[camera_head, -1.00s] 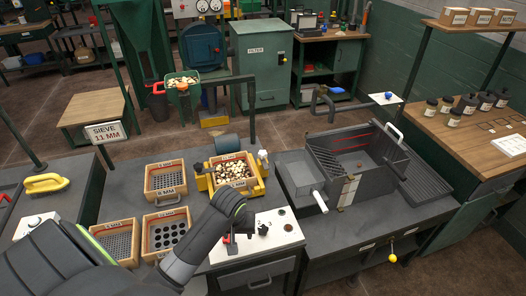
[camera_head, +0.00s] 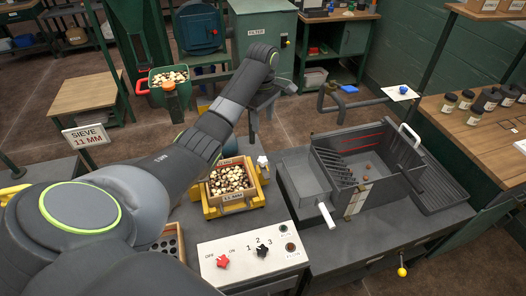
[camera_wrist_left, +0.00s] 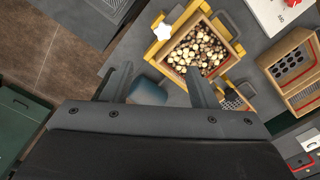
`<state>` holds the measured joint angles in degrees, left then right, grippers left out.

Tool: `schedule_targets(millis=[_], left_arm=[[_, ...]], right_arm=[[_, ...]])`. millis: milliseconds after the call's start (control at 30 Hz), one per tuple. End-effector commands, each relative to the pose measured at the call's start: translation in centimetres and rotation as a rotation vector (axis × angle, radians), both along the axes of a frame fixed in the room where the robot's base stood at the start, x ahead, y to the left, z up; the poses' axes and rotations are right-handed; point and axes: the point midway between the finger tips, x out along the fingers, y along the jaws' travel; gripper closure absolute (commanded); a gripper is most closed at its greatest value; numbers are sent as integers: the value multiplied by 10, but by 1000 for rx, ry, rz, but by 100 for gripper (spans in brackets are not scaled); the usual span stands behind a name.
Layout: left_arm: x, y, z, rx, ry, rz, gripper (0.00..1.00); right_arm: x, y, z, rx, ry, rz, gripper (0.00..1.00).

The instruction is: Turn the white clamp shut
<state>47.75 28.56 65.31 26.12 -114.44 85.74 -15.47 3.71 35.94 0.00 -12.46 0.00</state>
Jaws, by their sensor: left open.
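The white clamp (camera_head: 262,163) is a small white knob at the back right corner of the yellow shaker frame (camera_head: 212,210). It also shows as a white star-shaped knob in the left wrist view (camera_wrist_left: 163,31). My right gripper is not seen.
A white control panel (camera_head: 250,250) with red and black knobs is in front of the shaker. A grey tank (camera_head: 330,205) stands to its right. A blue-grey cylinder (camera_wrist_left: 148,92) lies below my fingers. A green hopper (camera_head: 168,88) of pieces stands behind.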

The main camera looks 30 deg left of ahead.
Motion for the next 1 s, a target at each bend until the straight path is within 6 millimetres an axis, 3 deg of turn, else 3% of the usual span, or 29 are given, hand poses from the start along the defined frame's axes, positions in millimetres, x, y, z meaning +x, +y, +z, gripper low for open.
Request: schedule_targets(millis=[100, 300, 400, 667, 1000], left_arm=[[-1, -1, -25, -1, 3, -1, 47], [-2, -1, -63, -2, 6, -2, 47], [-2, -1, -86, -2, 6, -2, 47], [-2, -2, -136, -1, 3, -3, 47], [-1, -1, -164, 1, 0, -4, 47]], right_arm=[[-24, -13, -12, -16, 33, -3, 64], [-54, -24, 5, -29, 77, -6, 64], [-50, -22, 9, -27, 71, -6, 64], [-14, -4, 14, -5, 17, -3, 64], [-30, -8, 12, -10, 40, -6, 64]])
